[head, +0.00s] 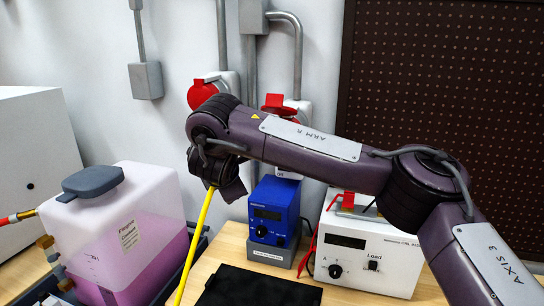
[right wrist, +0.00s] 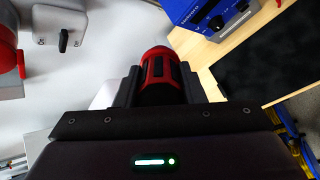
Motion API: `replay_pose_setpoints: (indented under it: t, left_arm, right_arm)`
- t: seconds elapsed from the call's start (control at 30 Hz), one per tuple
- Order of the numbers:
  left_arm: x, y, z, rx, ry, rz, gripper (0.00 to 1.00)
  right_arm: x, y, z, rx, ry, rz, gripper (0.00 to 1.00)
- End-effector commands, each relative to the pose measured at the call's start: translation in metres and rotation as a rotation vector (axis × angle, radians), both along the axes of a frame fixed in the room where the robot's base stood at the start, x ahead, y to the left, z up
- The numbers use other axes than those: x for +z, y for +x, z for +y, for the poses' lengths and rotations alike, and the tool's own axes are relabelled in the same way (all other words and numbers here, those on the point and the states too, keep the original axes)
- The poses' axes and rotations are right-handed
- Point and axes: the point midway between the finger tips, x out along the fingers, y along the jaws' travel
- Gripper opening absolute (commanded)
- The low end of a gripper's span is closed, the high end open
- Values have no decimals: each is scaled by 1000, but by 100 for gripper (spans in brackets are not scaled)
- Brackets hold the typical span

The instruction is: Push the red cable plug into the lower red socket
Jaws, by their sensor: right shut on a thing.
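My right gripper (right wrist: 160,88) is shut on the red and black cable plug (right wrist: 158,62), which sits between its two dark fingers. In the head view my right arm reaches across to the left, and its wrist hides the plug. A yellow cable (head: 196,240) hangs from beside that wrist toward the bottom edge. Two red sockets are on the wall: one at the left (head: 203,93), and one to its right and slightly lower (head: 274,101), partly hidden by my arm. A red socket part (right wrist: 8,55) also shows at the wrist view's left edge; I cannot tell which. My left gripper is out of view.
A translucent tank (head: 125,205) with pink liquid stands at the left. A blue power supply (head: 272,208) and a white load unit (head: 360,262) stand on the wooden bench, behind a black mat (head: 250,290). A grey box with a black switch (right wrist: 64,40) is on the wall.

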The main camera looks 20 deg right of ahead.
Motion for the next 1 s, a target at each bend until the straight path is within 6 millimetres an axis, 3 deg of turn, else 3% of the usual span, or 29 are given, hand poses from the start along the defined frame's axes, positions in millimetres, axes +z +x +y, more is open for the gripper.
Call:
replay_pose_setpoints:
  t: [0.23, 0.5, 1.0]
  left_arm:
    - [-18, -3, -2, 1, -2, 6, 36]
    - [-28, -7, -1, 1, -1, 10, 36]
    - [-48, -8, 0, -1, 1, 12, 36]
  right_arm:
    - [29, 12, -14, 90, -44, -216, 0]
    - [60, 13, -37, 24, -105, -402, 0]
    - [74, -7, -88, -247, -264, -600, 0]
